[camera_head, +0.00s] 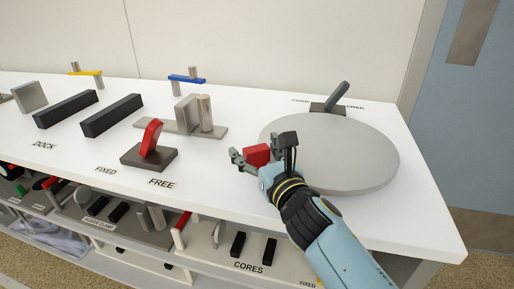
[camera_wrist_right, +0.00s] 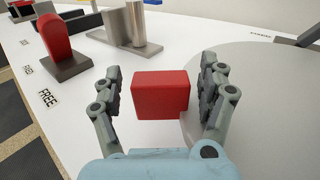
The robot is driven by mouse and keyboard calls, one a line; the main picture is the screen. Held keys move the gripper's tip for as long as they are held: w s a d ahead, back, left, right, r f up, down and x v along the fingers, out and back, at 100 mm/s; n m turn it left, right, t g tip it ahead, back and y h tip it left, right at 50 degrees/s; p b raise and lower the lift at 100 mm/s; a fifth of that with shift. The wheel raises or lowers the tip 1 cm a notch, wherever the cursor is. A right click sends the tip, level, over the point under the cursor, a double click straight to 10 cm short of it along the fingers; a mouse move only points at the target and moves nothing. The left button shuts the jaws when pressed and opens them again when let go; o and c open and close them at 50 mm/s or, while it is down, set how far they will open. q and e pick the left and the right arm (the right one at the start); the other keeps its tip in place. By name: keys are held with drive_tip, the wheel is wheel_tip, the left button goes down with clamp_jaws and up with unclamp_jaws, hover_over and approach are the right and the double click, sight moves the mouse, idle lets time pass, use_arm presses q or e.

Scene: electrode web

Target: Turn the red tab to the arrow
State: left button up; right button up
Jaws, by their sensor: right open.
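The red tab (camera_head: 257,154) sits at the left rim of the grey round disc (camera_head: 335,150). In the right wrist view the red tab (camera_wrist_right: 161,95) is a red block between the two fingers, with a gap on each side. My right gripper (camera_head: 262,156) is open around the tab; in the wrist view the gripper (camera_wrist_right: 162,88) shows both fingers apart. No arrow can be made out in either view. My left gripper is not in view.
A red lever on a dark base (camera_head: 149,157) stands left of the gripper, near the "FREE" label. A metal block and post (camera_head: 195,114) stand behind it. A dark lever (camera_head: 331,100) stands behind the disc. Shelves lie below the table's front edge.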

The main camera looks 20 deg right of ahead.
drive_tip(key=shift+c, duration=1.8)
drive_tip(key=c, duration=0.9)
clamp_jaws()
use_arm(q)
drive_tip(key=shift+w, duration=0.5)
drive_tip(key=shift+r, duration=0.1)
